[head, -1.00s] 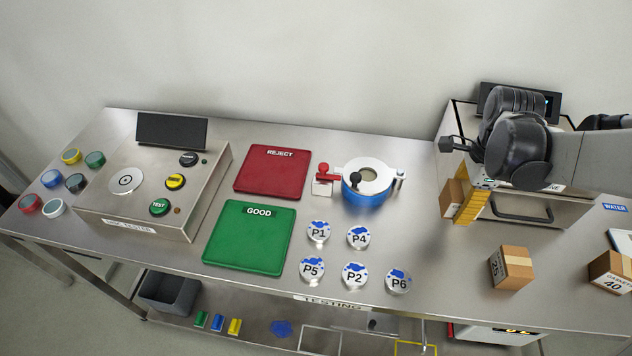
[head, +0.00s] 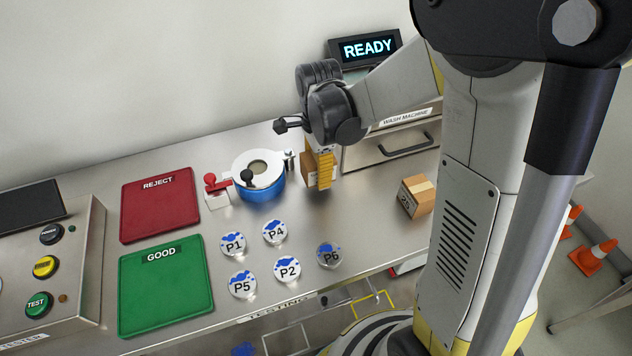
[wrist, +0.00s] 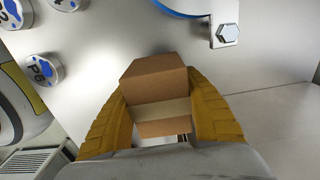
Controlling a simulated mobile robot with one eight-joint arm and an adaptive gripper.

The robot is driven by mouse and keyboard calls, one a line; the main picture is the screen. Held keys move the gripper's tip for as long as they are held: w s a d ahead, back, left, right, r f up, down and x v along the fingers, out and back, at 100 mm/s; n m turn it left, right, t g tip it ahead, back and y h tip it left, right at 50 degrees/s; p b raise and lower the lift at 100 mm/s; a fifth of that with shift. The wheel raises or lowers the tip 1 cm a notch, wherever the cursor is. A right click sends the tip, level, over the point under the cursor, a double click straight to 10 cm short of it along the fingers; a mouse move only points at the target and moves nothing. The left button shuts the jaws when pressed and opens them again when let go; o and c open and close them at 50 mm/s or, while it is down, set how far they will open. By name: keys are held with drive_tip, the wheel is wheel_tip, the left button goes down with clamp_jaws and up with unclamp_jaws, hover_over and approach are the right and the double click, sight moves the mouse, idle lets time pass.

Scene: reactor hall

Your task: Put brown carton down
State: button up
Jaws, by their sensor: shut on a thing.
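The brown carton (wrist: 157,90) is held between the two yellow fingers of my gripper (wrist: 160,110) in the wrist view. A paler tape band crosses it. In the head view the carton (head: 308,165) shows beside the yellow fingers of my gripper (head: 325,170), in front of the wash machine and right of the blue ring fixture. It is close to the steel table top (head: 370,215); I cannot tell whether it touches. My gripper points down, shut on the carton.
A second carton (head: 416,196) stands to the right on the table. The blue fixture (head: 262,190) with a white top is close on the left. Several lidded round pots, such as P6 (head: 329,255), stand in front. The wash machine (head: 385,150) is behind right.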

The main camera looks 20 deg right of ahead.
drive_tip(key=shift+f+b, duration=0.5)
drive_tip(key=shift+f, duration=1.1)
drive_tip(key=shift+f, duration=0.1)
drive_tip(key=shift+f, duration=0.15)
drive_tip(key=o, duration=1.2)
drive_tip(key=shift+r, duration=0.2)
